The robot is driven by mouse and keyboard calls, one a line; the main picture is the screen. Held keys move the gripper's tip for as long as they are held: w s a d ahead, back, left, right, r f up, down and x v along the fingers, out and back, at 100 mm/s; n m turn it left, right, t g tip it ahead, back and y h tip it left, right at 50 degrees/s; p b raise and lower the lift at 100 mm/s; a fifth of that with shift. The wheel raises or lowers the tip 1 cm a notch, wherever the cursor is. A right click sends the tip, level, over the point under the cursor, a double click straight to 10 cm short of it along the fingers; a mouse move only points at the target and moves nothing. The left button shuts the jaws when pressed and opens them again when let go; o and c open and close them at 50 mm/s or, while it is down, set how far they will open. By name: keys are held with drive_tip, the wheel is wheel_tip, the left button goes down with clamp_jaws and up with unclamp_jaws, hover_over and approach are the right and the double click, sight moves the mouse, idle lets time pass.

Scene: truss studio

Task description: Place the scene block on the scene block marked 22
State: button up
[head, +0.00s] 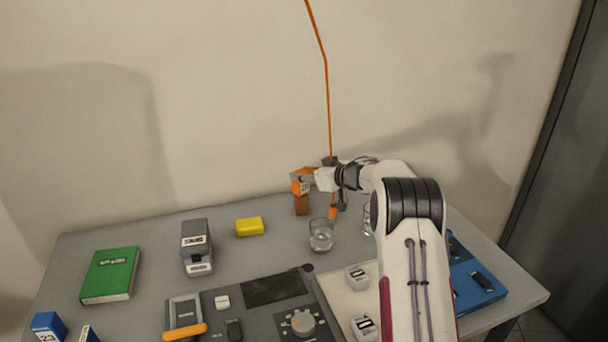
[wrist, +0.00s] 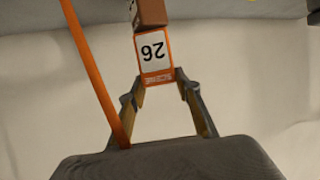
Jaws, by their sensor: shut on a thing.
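My gripper (wrist: 160,80) is shut on an orange block with a white label (wrist: 153,52) that reads 26, upside down in the wrist view. In the head view the held block (head: 300,184) is at the back of the table, left of my gripper (head: 313,180). A brown-orange block (head: 301,205) is directly below it, and also shows beyond the held block in the wrist view (wrist: 151,13). I cannot tell whether the two touch, and no number is readable on the lower one. A blue block with a white number label (head: 47,326) is at the front left; its digits are unclear.
A clear glass (head: 321,235) stands just in front of my gripper. An orange pole or cord (head: 327,100) rises beside the gripper. The back left of the table is clear.

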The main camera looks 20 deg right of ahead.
drive_tip(key=shift+f, duration=0.1)
idle(0.3)
drive_tip(key=o, duration=1.1)
drive_tip(key=shift+f, duration=0.1)
drive_tip(key=shift+o, duration=0.2)
drive_tip(key=shift+r, duration=0.25)
drive_tip(key=v, duration=1.2)
drive_tip(key=shift+d+f, duration=0.1)
